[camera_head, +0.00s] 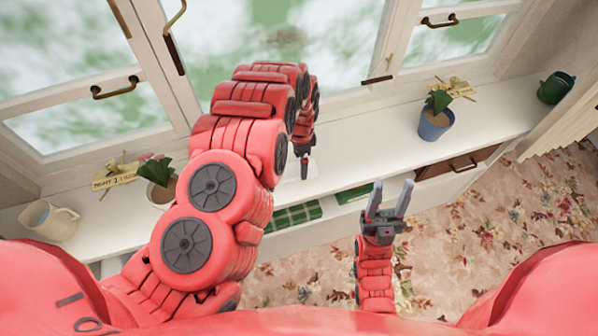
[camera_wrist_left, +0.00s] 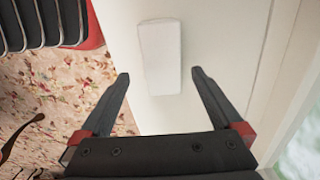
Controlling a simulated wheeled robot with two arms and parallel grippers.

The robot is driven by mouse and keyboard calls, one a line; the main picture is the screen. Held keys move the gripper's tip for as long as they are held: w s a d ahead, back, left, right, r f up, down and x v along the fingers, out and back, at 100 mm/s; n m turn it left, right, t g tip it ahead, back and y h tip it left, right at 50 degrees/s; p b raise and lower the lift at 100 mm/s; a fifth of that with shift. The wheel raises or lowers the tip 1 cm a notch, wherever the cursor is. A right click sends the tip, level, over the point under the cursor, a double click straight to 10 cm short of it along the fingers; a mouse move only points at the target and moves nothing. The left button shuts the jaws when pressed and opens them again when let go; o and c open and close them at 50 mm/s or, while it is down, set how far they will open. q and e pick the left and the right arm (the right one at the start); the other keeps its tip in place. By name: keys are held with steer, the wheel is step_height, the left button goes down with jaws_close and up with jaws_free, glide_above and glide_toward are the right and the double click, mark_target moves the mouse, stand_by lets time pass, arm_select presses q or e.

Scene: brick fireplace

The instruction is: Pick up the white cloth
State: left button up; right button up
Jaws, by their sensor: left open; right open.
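The white cloth (camera_wrist_left: 160,57) shows in the left wrist view as a folded, flat rectangle on the white window sill (camera_wrist_left: 225,50). My left gripper (camera_wrist_left: 160,76) is open and empty. In that view its fingertips lie on either side of the cloth's near part, with the cloth between them in the picture. I cannot tell how high the fingers are above it. In the head view my left gripper (camera_head: 304,170) points down over the sill, and the cloth there is hard to make out against the white. My right gripper (camera_head: 390,200) is open and empty, in front of the sill.
A blue flowerpot (camera_head: 434,124) and a green pot (camera_head: 556,88) stand on the sill to the right. A cream jug (camera_head: 50,221) and another potted plant (camera_head: 159,186) stand to the left. Windows rise behind. Below the sill, shelves hold green items (camera_head: 297,215).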

mark_target(299, 169)
arm_select(q)
steer(key=shift+f+p, duration=0.4)
steer(key=f, duration=0.1)
steer(key=f+p, duration=0.1)
steer(key=f, duration=0.1)
steer(key=shift+a+f+p, duration=0.25)
steer(key=shift+f+p, duration=0.05)
steer(key=shift+p, duration=0.05)
steer(key=shift+w+f, duration=0.1)
steer(key=shift+f, duration=0.3)
steer(key=shift+d, duration=0.1)
steer(key=c, duration=1.4)
steer(key=shift+o, duration=0.2)
steer(key=shift+r, duration=0.2)
